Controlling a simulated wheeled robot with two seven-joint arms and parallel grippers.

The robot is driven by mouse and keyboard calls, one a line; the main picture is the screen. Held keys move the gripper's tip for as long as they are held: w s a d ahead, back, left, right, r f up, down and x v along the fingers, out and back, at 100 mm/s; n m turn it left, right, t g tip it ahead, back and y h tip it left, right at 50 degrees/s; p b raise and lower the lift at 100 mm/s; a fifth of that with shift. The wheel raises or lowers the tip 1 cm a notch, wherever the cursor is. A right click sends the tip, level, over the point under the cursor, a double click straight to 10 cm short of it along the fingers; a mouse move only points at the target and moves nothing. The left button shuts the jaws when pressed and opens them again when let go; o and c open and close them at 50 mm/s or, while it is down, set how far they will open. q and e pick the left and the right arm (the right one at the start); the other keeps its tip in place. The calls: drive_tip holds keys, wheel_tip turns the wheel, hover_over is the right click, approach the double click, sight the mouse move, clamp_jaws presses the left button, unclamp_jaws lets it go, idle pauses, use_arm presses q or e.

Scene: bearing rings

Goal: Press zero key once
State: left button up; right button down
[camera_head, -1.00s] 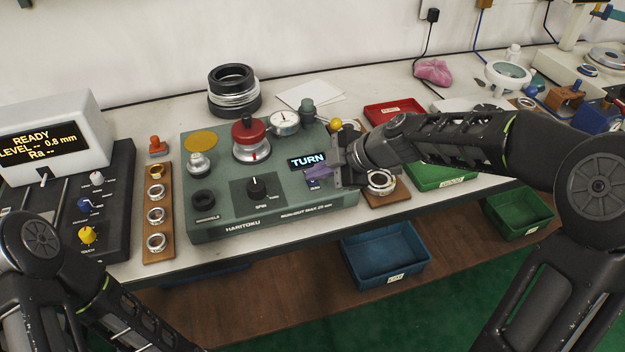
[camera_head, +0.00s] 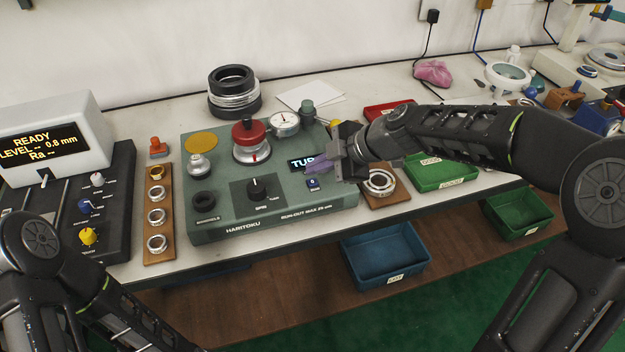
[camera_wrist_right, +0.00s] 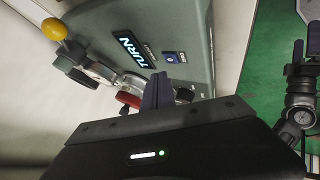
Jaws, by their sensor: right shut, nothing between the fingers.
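The small blue zero key (camera_head: 313,184) is on the sloped top of the green HARITOKU box (camera_head: 290,215), just below its lit display (camera_head: 301,163) reading TURN. The key also shows uncovered in the right wrist view (camera_wrist_right: 169,58). My right gripper (camera_head: 317,166) is shut and empty, with its purple fingers above and behind the key, covering the right end of the display in the head view. The fingertips look apart from the key. In the right wrist view, my left gripper (camera_wrist_right: 304,48) shows at the right edge with its fingers apart, over the floor.
The box also bears a black knob (camera_head: 257,188), a red-topped spindle (camera_head: 250,140) and a dial gauge (camera_head: 285,122). A wooden board with a bearing ring (camera_head: 380,182) stands close to its right. A green tray (camera_head: 442,172) lies beyond, under my right forearm.

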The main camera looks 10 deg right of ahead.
sight(317, 183)
drive_tip(key=shift+r+p, duration=0.7)
drive_tip(key=shift+r, duration=1.45)
drive_tip(key=shift+f, duration=0.1)
